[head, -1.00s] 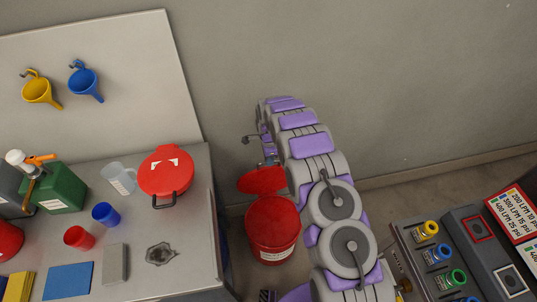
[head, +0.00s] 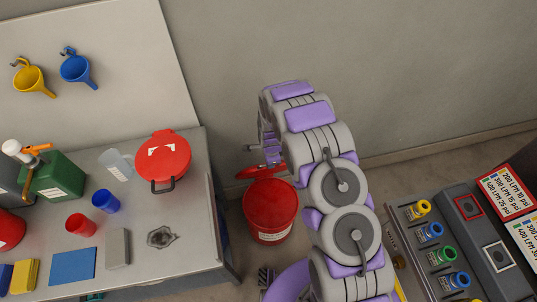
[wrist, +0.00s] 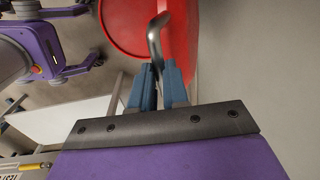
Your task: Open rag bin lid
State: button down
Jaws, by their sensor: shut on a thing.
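The red rag bin (head: 272,232) stands on the floor right of the workbench, with a white label on its front. Its mouth shows open from above. Its red lid (head: 250,173) is swung up at the back of the bin and shows only as a thin sliver, partly hidden by my arm. In the wrist view, my gripper (wrist: 160,76) has its blue fingers shut on the metal lid handle (wrist: 154,38). The lid (wrist: 180,40) stands nearly edge-on beside the fingers, and the round red bin (wrist: 125,28) shows to its left.
The grey workbench (head: 205,250) on the left holds a red lidded pot (head: 163,160), cups and a green can (head: 58,178). A wall is close behind the bin. A console (head: 480,230) with coloured knobs stands at right.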

jog(key=shift+s, duration=0.15)
jog(key=c, duration=1.1)
grip_release()
jog(key=shift+r, duration=0.15)
jog(key=shift+s+d+r+p, duration=0.1)
jog(key=shift+s+r+p, duration=0.2)
jog(key=shift+r, duration=2.55)
jog(key=shift+s+d+r+p, duration=0.15)
jog(key=shift+r+p, duration=0.3)
jog(key=shift+r, duration=2.35)
jog(key=shift+s+a+r+p, duration=0.1)
jog(key=shift+s+r+p, duration=0.2)
jog(key=shift+r, duration=2.55)
